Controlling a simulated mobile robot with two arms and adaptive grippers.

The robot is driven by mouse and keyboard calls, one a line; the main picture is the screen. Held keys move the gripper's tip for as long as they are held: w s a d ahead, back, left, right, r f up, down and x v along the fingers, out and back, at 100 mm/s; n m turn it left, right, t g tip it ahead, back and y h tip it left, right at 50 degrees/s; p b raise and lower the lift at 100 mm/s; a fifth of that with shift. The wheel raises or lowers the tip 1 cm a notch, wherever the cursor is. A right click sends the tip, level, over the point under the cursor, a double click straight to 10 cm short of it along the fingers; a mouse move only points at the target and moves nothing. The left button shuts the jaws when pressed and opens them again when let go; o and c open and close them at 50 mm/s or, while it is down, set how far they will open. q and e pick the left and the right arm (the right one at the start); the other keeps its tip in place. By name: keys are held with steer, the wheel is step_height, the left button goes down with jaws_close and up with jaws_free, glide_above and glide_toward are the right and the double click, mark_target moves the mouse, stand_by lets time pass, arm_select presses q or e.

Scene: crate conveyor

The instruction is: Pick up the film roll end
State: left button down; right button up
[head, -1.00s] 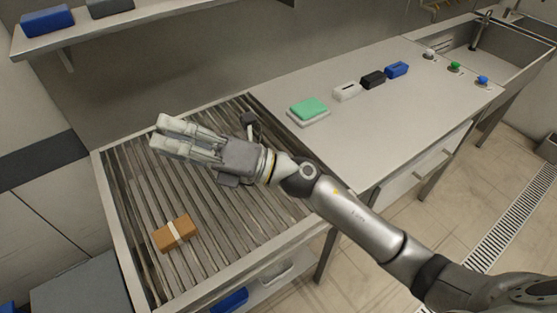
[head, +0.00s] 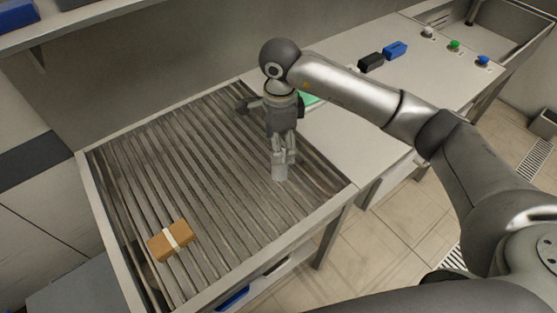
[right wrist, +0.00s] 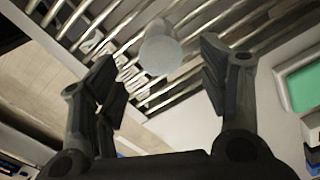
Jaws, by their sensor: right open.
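The film roll end (head: 279,173) looks like a short, pale, upright cylinder on the roller conveyor (head: 165,150), near its right edge. In the right wrist view its round pale end (right wrist: 160,54) shows between and beyond the fingertips. My right gripper (head: 284,158) points down at it from above in the head view, fingers spread. In the right wrist view its dark fingers (right wrist: 160,78) stand apart on either side of the roll end, with gaps showing. The fingers hide part of the roll in the head view. My left gripper is not in view.
A brown box with a white band (head: 171,240) lies on the conveyor's near left. On the counter are a green pad (head: 311,98), partly hidden by my arm, a black block (head: 371,62) and a blue block (head: 395,49). The middle rollers are bare.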

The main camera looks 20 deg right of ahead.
mark_target(279, 167)
step_height(279, 167, down, 4)
steer(key=shift+f+p, duration=0.25)
steer(key=shift+p, duration=0.3)
step_height(279, 167, down, 5)
steer(key=p, duration=0.2)
steer(key=shift+r+p, duration=0.2)
steer(key=shift+p, duration=0.1)
steer(key=shift+w+f, duration=0.1)
steer(key=shift+f, duration=0.25)
steer(key=shift+c, duration=0.3)
steer(key=c, duration=1)
